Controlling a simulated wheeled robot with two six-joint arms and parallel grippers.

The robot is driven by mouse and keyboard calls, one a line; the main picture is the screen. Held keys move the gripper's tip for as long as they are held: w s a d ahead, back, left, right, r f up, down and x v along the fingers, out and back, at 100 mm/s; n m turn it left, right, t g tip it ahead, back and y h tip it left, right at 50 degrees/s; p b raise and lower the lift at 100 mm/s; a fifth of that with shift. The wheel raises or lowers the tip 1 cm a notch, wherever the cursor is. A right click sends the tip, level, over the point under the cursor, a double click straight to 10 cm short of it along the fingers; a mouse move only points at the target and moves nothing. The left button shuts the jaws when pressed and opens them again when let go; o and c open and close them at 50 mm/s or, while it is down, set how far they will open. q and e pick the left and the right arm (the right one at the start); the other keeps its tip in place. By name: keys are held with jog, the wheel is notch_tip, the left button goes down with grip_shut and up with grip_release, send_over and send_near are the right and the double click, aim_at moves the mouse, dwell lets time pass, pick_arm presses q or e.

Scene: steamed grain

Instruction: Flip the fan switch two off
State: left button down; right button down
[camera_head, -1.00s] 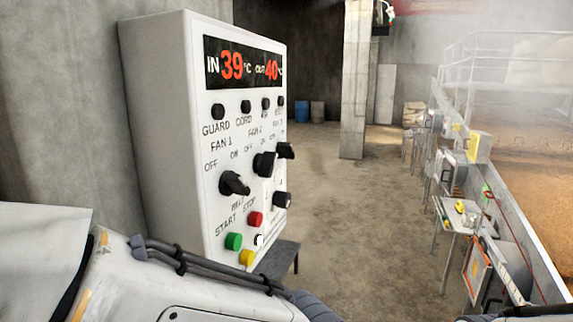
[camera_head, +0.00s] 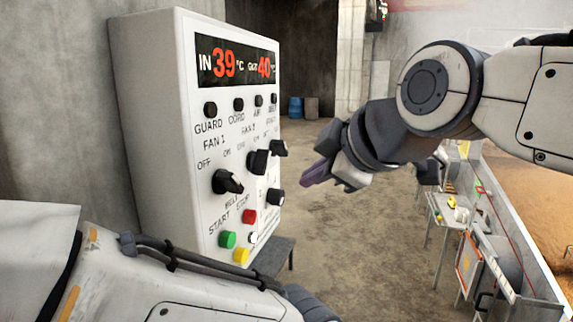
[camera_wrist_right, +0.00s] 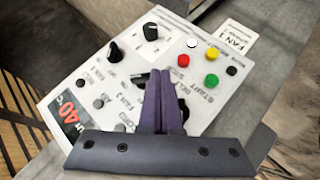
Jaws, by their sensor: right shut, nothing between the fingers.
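The white control box (camera_head: 150,120) stands at left in the head view. The fan 2 switch (camera_head: 258,162) is the middle black knob of its row; I cannot tell its setting. The fan 1 switch (camera_head: 227,182) is left of it, and another black knob (camera_head: 279,148) is to its right. My right gripper (camera_head: 308,180) is shut and empty, right of the panel and apart from the knobs. My left gripper is out of view.
A round black knob (camera_head: 276,197) and green (camera_head: 228,239), red (camera_head: 249,216) and yellow (camera_head: 242,256) buttons sit below the switches. Small black knobs line the panel under the display (camera_head: 237,65). A grey stand (camera_head: 272,257) is beside the box. Open floor lies beyond.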

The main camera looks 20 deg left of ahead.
jog(key=s+a+r+n+y, duration=0.2)
jog(key=s+r+n, duration=0.1)
jog(key=r, duration=0.3)
jog(key=shift+s+a+r, duration=0.3)
jog(key=shift+s+r, duration=0.05)
jog(key=shift+s, duration=0.3)
jog(key=p, duration=0.4)
send_near(256, 168)
jog(key=x, duration=0.5)
jog(key=shift+s+a+r, duration=0.2)
jog(key=shift+s+a, duration=0.1)
jog(key=shift+a, duration=0.1)
jog(key=shift+w+f, duration=0.45)
jog(key=shift+w, duration=0.05)
jog(key=shift+d, duration=0.1)
